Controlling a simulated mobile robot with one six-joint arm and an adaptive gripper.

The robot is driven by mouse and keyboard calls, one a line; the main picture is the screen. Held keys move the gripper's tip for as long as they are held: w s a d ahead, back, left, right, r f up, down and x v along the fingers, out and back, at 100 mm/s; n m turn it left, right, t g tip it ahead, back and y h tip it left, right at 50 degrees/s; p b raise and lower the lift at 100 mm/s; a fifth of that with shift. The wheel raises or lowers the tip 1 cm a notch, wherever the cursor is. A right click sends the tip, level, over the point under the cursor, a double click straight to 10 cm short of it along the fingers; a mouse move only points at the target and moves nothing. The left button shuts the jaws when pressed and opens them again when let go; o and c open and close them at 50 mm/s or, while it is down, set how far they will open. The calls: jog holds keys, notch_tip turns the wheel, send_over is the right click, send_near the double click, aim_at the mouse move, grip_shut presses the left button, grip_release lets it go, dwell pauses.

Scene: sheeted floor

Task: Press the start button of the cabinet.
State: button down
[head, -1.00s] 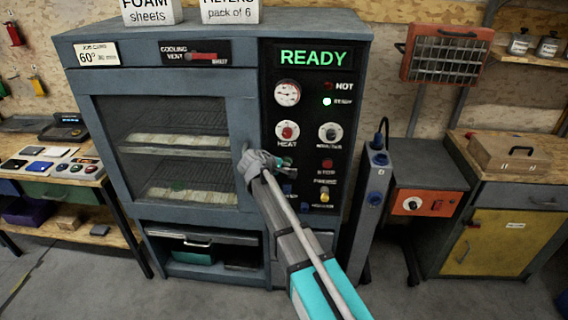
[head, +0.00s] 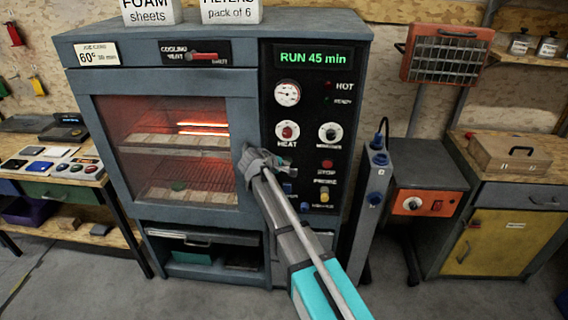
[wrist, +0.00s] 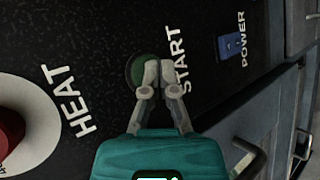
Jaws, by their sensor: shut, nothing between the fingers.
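The cabinet (head: 150,78) is a grey-blue oven with a glass door and a black control panel on its right. Its display (head: 305,57) reads "RUN 45 min" in green. The round green start button (wrist: 137,66) is beside the word START in the wrist view, partly covered by my fingertips. My gripper (wrist: 156,76) is shut and empty, with its tips at the button; whether they still touch it is hard to tell. In the head view my gripper (head: 284,164) reaches the panel below the HEAT knob (head: 287,132), and the button is mostly hidden.
The blue power switch (wrist: 232,46) is right of START in the wrist view. Red stop (head: 327,165) and yellow (head: 325,196) buttons are on the panel's right side. A grey column (head: 374,190) stands right of the cabinet. Bare floor lies in front.

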jog(key=shift+s, duration=0.8)
dwell(0.4)
jog(key=s, duration=0.5)
jog(key=shift+a, duration=0.1)
dwell(0.4)
dwell(0.5)
